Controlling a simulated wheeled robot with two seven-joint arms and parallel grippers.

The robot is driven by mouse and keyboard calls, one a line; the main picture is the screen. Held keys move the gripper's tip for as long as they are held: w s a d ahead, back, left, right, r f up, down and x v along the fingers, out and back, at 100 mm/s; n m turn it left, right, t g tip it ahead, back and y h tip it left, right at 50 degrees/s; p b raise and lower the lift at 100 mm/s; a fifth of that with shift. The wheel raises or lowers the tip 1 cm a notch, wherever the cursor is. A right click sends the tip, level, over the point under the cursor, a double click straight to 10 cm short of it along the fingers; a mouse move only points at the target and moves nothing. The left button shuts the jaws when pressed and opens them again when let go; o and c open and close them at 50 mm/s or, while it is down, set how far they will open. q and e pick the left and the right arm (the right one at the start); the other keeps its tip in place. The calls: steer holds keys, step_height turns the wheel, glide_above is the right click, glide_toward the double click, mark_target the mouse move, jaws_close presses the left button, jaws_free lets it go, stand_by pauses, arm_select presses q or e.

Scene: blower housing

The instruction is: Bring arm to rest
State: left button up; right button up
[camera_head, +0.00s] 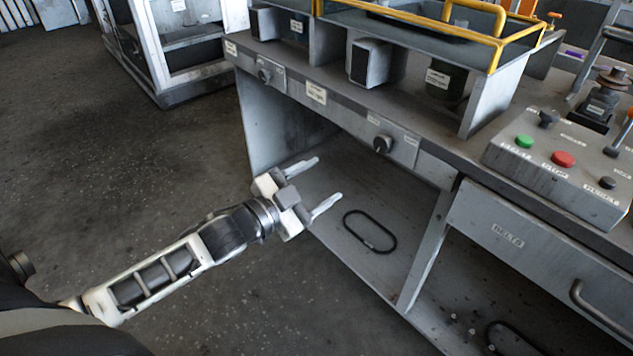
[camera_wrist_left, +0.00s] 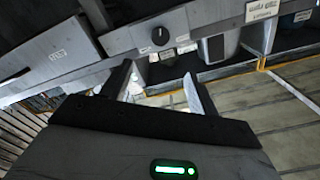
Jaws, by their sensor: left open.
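My left gripper (camera_head: 320,187) is open and empty. My left arm reaches in from the lower left of the head view, and the two fingers are spread apart in front of the open lower bay of the grey workbench (camera_head: 345,108). In the left wrist view the gripper (camera_wrist_left: 160,85) shows its two fingers apart with nothing between them. Beyond them is the bench front with a dark knob (camera_wrist_left: 160,36). My right gripper is not in either view.
A black ring-shaped band (camera_head: 369,232) lies on the bench's lower shelf, close to the gripper. A control box (camera_head: 560,165) with green and red buttons stands on the bench. A drawer (camera_head: 535,255) is at right. Open floor (camera_head: 120,190) lies left.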

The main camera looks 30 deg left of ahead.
arm_select(q)
steer(key=s+d+f+n+g+y+p, duration=0.1)
steer(key=s+d+f+n+g, duration=0.2)
steer(key=s, duration=0.5)
steer(key=s+d+f+n+g+y+p, duration=0.1)
steer(key=s+d+f+n+g+p, duration=0.1)
steer(key=s+d+f+n, duration=0.3)
steer(key=s+d+f+g, duration=0.1)
steer(key=s+d+f, duration=0.1)
steer(key=s, duration=0.1)
steer(key=shift+s+d+f+y+p, duration=0.15)
steer(key=shift+s+f+y+p, duration=0.15)
steer(key=shift+s+f+y, duration=0.1)
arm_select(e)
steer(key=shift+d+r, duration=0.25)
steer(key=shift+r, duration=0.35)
arm_select(q)
steer(key=shift+w, duration=0.1)
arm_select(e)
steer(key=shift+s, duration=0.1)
arm_select(q)
steer(key=shift+c, duration=0.2)
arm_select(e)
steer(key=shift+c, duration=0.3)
